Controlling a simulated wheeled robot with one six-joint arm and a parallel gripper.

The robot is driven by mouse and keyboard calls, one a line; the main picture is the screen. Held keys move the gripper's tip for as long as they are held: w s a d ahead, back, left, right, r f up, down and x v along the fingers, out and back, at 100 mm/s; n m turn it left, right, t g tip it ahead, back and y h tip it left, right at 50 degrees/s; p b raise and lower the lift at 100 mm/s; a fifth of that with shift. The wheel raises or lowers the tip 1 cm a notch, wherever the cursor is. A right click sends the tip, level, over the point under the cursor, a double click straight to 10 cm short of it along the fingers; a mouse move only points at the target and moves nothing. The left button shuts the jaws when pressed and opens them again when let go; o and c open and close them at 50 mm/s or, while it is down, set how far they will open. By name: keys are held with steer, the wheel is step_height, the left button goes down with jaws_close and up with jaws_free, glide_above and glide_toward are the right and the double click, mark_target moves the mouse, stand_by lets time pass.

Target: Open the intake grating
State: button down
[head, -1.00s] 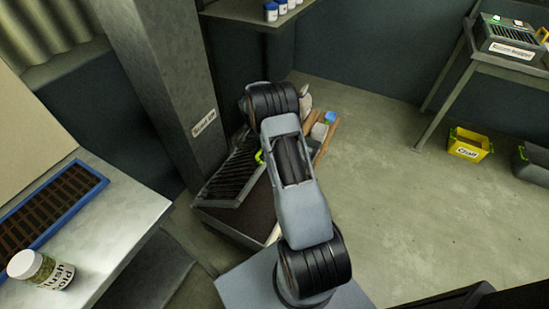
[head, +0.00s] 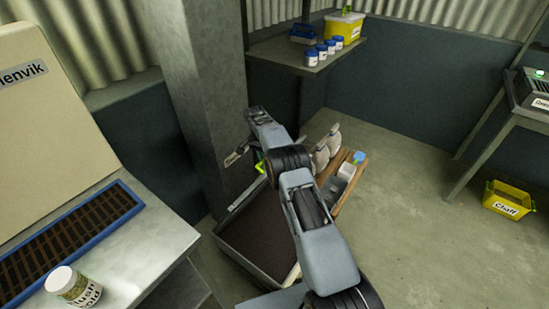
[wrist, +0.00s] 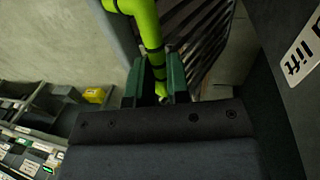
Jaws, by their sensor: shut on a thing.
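The intake grating's dark bars (wrist: 205,35) show in the wrist view behind a lime-green handle (wrist: 148,25) with black bands. My gripper (wrist: 160,85) has its dark green fingers on either side of the handle and is shut on it. In the head view the handle (head: 260,167) shows as a small green patch beside my arm. The grating (head: 238,208) stands steeply raised, almost edge-on, at the left side of the intake box (head: 232,262). The dark inside of the box is uncovered. My arm hides part of the box and the gripper in the head view.
A grey column (head: 195,90) stands close on the left of the grating. A shelf (head: 285,55) hangs above. A bench (head: 150,240) stands at left.

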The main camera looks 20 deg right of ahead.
steer(key=shift+w+a+f, duration=0.25)
steer(key=shift+a+f, duration=0.2)
stand_by(0.3)
steer(key=c, duration=1.5)
jaws_free()
steer(key=shift+o, duration=0.9)
steer(key=shift+w+f, duration=0.15)
steer(key=shift+w, duration=0.05)
steer(key=shift+o, duration=1.1)
steer(key=shift+r, duration=0.2)
steer(key=d+p+v, duration=0.1)
steer(key=p+v, duration=0.5)
steer(key=v, duration=0.1)
steer(key=shift+a+r+p, duration=0.3)
steer(key=shift+a+p, duration=0.05)
steer(key=shift+a, duration=0.05)
steer(key=shift+w, duration=0.1)
